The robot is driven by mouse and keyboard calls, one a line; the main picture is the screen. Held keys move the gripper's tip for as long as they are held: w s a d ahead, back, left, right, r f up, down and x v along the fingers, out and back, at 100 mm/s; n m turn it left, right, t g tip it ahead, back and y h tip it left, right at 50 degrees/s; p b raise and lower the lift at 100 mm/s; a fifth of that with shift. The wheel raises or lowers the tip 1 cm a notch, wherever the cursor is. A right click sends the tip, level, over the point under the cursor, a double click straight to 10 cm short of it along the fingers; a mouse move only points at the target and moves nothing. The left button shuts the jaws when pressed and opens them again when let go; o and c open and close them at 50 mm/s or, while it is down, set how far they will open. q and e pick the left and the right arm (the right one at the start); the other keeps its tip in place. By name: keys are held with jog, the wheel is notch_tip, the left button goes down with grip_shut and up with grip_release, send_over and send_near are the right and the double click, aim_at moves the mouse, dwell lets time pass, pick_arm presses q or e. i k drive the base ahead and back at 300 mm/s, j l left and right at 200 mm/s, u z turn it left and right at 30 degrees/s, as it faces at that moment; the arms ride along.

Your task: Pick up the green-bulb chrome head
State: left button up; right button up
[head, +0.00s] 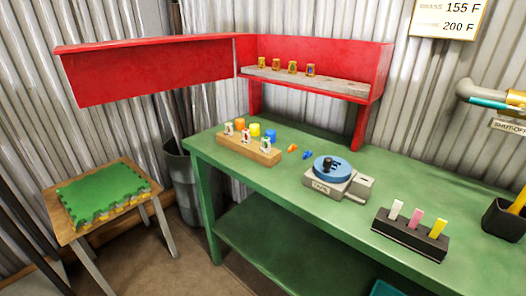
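Several small pale, silvery heads stand upright in a row along the front of a wooden block (236,147) on the green bench. The nearest head (265,145) seems to have a green mark in its middle. The middle head (246,136) and the far-left head (228,129) stand beside it. Their bulb colours are too small to tell surely. Orange, yellow (254,129) and blue (270,134) caps sit behind them on the block. Neither of my grippers is in view.
Brass-coloured heads (293,67) stand on the red cabinet's shelf. A blue-topped tape device (332,169), a black holder (409,237) with coloured sticks and a black cup (503,220) sit rightward. Small orange and blue pieces (307,154) lie near the block. A stool (110,200) stands left.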

aim_at(264, 147)
jog(key=i+l+u, duration=0.1)
jog(key=l+u, duration=0.15)
jog(key=u, duration=0.15)
jog(key=l+u, duration=0.6)
jog(key=u, duration=0.25)
